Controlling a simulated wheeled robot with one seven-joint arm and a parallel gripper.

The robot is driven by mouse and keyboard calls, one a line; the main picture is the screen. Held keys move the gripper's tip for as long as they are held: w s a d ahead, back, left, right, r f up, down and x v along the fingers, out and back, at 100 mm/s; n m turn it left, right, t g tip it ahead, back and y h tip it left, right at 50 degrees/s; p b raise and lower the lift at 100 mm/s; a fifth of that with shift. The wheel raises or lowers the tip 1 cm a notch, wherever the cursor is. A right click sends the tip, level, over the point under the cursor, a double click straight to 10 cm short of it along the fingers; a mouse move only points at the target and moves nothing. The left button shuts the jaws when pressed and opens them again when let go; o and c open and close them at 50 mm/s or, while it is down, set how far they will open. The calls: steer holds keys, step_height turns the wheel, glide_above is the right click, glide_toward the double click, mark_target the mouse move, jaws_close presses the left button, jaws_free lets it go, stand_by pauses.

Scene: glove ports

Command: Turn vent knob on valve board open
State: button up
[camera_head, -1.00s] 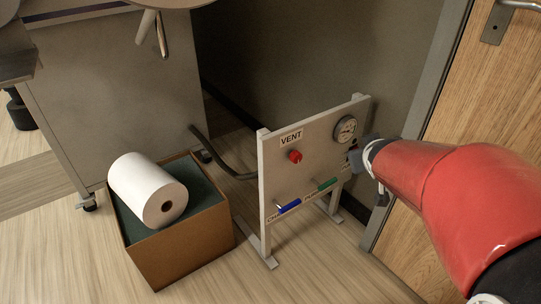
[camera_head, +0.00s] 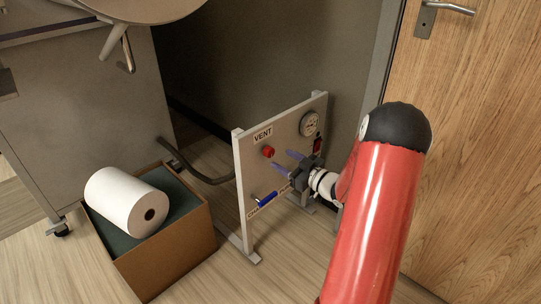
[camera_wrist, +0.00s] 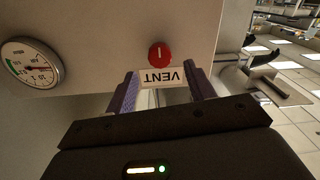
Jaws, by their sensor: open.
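The red round vent knob (camera_head: 268,152) is on the upper part of the white valve board (camera_head: 246,187), under the VENT label (camera_head: 263,134). In the wrist view the knob (camera_wrist: 160,54) appears upside down, with a short pale mark running up and down on its face. My gripper (camera_head: 282,160) is open and empty in front of the board, its fingers pointing at it, right of and slightly below the knob. In the wrist view my two purple fingers (camera_wrist: 160,76) straddle the label, with the knob just past their tips. I see no contact with the knob.
A pressure gauge (camera_head: 309,124) is at the board's upper right. A blue lever (camera_head: 267,199) sits low on the board; my gripper hides the area beside it. A cardboard box (camera_head: 172,258) with a white roll (camera_head: 127,203) stands left. A wooden door (camera_head: 480,150) is at right.

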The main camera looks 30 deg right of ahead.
mark_target(271, 153)
steer(key=x, duration=0.5)
steer(key=c, duration=1)
